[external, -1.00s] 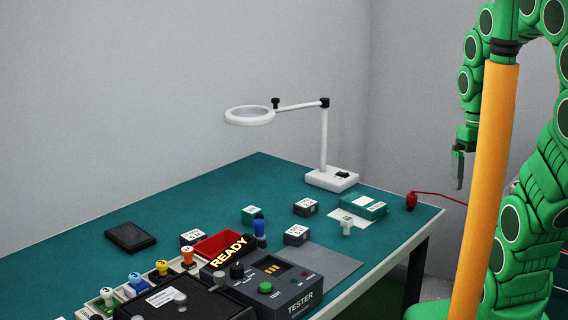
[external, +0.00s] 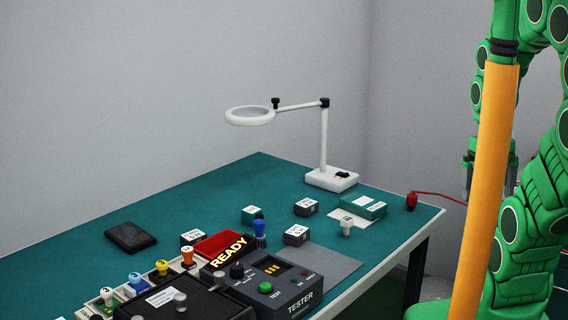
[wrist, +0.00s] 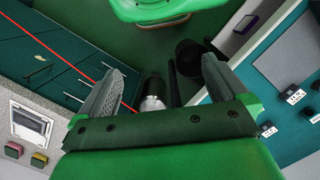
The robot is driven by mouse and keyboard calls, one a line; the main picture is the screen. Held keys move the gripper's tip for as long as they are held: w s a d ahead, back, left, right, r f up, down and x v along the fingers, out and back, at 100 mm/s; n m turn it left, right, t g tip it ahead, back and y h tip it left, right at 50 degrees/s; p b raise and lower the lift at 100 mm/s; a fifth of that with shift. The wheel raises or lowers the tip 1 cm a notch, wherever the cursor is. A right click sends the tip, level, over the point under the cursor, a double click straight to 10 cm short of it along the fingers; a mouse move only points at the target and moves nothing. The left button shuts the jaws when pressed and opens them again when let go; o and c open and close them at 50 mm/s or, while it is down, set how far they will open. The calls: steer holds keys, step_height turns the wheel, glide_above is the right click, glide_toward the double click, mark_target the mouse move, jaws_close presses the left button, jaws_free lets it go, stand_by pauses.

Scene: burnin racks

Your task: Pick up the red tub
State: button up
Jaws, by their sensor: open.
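The red tub (external: 214,243) is a shallow open-topped tray on the green bench top, behind the tester and partly hidden by its READY sign. I cannot make out the red tub in the wrist view. My gripper (external: 468,188) hangs at the right, beyond the bench's right end and far from the tub, partly hidden by the orange column. In the wrist view my gripper (wrist: 163,66) has its two fingers wide apart with nothing held between them, above the floor.
The tester (external: 283,290) and a black case (external: 180,305) stand in front of the tub. Bulb-topped pieces, including an orange one (external: 187,256) and a blue one (external: 260,228), stand beside it. A magnifier lamp (external: 323,140) rises behind.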

stand_by(0.4)
steer(key=c, duration=1.3)
steer(key=shift+o, duration=0.2)
